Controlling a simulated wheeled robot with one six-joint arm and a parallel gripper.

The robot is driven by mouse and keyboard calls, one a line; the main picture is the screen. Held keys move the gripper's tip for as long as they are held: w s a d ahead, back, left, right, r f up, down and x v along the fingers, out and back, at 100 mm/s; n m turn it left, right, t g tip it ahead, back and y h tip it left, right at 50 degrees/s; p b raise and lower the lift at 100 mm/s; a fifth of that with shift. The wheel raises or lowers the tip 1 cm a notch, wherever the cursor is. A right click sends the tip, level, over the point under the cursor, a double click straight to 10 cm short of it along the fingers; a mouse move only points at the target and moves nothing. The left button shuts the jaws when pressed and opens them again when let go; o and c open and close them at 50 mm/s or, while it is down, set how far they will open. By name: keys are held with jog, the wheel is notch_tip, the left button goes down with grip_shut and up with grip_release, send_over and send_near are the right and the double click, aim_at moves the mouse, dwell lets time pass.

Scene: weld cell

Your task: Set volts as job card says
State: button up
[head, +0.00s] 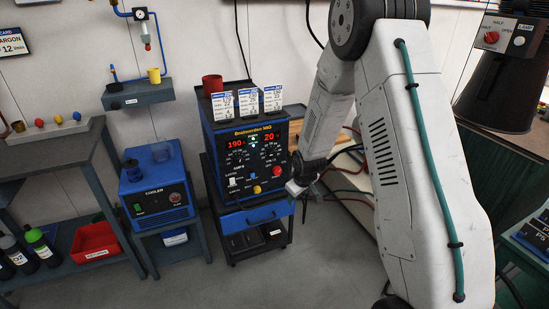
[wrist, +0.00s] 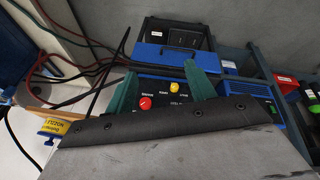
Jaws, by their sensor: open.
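The blue welder (head: 211,145) stands on a cart, its black front panel showing red digits that read 190 on the left and 20 on the right. A red knob (head: 276,171) and a yellow knob (head: 257,189) sit low on the panel. Three white cards (head: 248,102) stand on top; their print is too small to read. My gripper (head: 300,186) is at the panel's lower right. In the wrist view my gripper (wrist: 163,87) has its green fingers apart, with the red knob (wrist: 145,103) and yellow knob (wrist: 174,88) showing between them. I cannot tell any contact.
A blue cooler (head: 155,198) stands left of the welder. A red cup (head: 212,84) is on top of the welder. A red bin (head: 95,240) sits on the left bench's lower shelf. Cables run behind my arm at right. The floor in front of the cart is clear.

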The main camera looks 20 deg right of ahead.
jog(key=w+d+f+n+t, duration=0.2)
jog(key=w+f+t, duration=0.1)
jog(key=w+f, duration=0.35)
jog(key=n+t, duration=0.6)
jog(key=t, duration=0.5)
send_near(273, 155)
jog(key=shift+y, duration=0.4)
jog(key=w, duration=0.8)
jog(key=shift+w+d+r, duration=0.2)
jog(key=shift+w+d, duration=0.05)
jog(key=c, duration=1)
